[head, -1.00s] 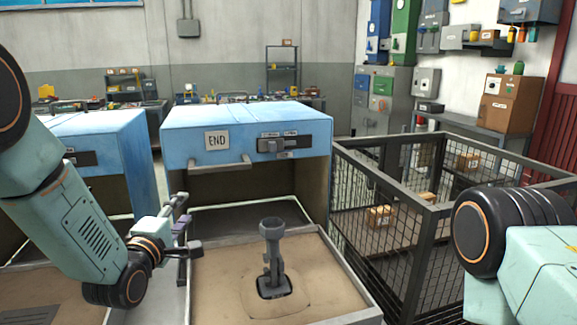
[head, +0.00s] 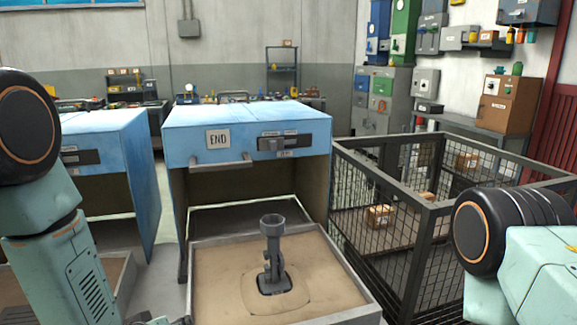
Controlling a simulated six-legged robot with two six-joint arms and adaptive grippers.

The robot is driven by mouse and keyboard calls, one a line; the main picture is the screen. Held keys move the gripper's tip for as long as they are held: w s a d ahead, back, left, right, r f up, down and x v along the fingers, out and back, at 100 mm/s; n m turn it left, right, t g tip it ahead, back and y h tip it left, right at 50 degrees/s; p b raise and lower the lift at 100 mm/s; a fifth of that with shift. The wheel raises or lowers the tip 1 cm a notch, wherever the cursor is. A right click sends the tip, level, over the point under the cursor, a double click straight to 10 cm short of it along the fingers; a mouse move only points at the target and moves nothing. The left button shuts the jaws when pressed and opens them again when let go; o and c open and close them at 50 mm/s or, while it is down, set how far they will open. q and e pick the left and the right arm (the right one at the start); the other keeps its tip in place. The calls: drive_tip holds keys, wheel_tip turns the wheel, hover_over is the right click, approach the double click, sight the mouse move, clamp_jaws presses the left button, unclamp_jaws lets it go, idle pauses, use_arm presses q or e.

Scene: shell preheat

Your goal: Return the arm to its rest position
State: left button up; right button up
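My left arm (head: 70,262) stands at the left edge of the head view, its lower part running off the bottom of the picture. Only a small piece of its wrist end shows at the bottom edge, and the fingers are out of sight. My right arm (head: 487,232) is at the right edge, and its gripper is not in the picture. A grey upright part with a cup-shaped top (head: 272,245) stands in the sand-coloured tray (head: 215,235). No gripper touches it.
A blue oven-like box with an END sign (head: 245,140) stands behind the tray, its front open. Another blue box (head: 110,130) is to its left. A black mesh cage (head: 400,270) with small cartons stands at right. Shelves and cabinets line the back.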

use_arm(q)
drive_tip(key=s+f+m+g, duration=0.1)
drive_tip(key=s+f+g, duration=0.2)
drive_tip(key=s, duration=0.8)
drive_tip(key=s+f+m+g, duration=0.2)
drive_tip(key=s+f+g, duration=0.1)
drive_tip(key=s+f, duration=0.4)
drive_tip(key=s+f+m+g+b, duration=0.1)
drive_tip(key=s+f+g, duration=0.3)
drive_tip(key=s, duration=1)
drive_tip(key=shift+s+d+f+m+y, duration=0.3)
drive_tip(key=shift+s+d+f+m, duration=0.1)
drive_tip(key=shift+f, duration=0.45)
drive_tip(key=shift+w, duration=0.1)
drive_tip(key=shift+a, duration=0.1)
